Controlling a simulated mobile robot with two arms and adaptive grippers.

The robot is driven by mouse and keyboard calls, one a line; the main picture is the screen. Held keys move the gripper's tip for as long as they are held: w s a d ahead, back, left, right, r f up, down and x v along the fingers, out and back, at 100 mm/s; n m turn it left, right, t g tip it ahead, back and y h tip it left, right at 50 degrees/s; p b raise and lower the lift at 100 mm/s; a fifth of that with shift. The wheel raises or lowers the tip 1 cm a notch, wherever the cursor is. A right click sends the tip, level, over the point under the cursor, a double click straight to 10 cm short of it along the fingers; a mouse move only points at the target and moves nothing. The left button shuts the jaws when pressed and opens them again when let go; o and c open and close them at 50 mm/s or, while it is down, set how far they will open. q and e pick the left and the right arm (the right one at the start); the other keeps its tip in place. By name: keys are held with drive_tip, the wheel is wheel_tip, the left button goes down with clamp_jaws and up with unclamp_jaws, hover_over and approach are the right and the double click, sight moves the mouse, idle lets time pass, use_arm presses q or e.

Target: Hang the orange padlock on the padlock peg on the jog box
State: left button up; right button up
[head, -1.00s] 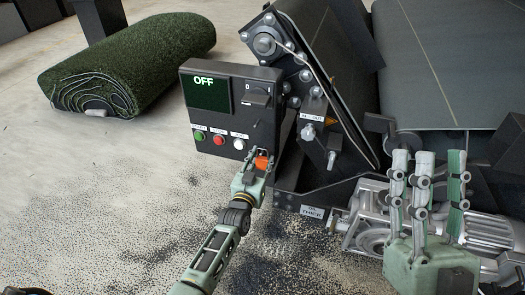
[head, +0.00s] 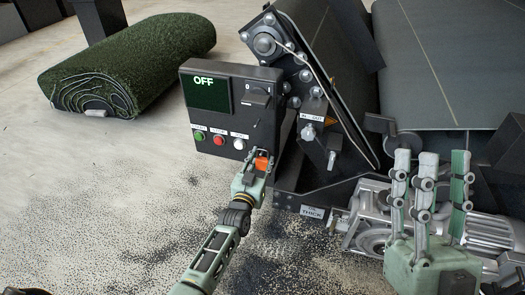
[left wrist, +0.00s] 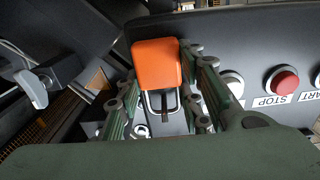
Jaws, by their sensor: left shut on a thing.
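The orange padlock (head: 262,163) is at the lower right corner of the dark jog box (head: 228,125), whose screen reads OFF. My left gripper (head: 259,160) is shut on the padlock, reaching up from below. In the left wrist view the orange body (left wrist: 157,62) sits between the fingers (left wrist: 163,78), with its metal shackle below it in the picture. A dark stub shows within the shackle loop; I cannot tell whether it is the peg or whether the shackle is around it. My right gripper (head: 435,185) is open and empty, fingers pointing up.
The jog box carries green, red and white buttons and a rotary switch (head: 258,95). An angled conveyor (head: 335,85) and a motor (head: 370,225) stand to its right. A turf roll (head: 130,65) lies at the back left.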

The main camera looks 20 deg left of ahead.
idle(0.3)
use_arm(q)
drive_tip(key=o, duration=1.3)
drive_tip(key=shift+s, duration=0.1)
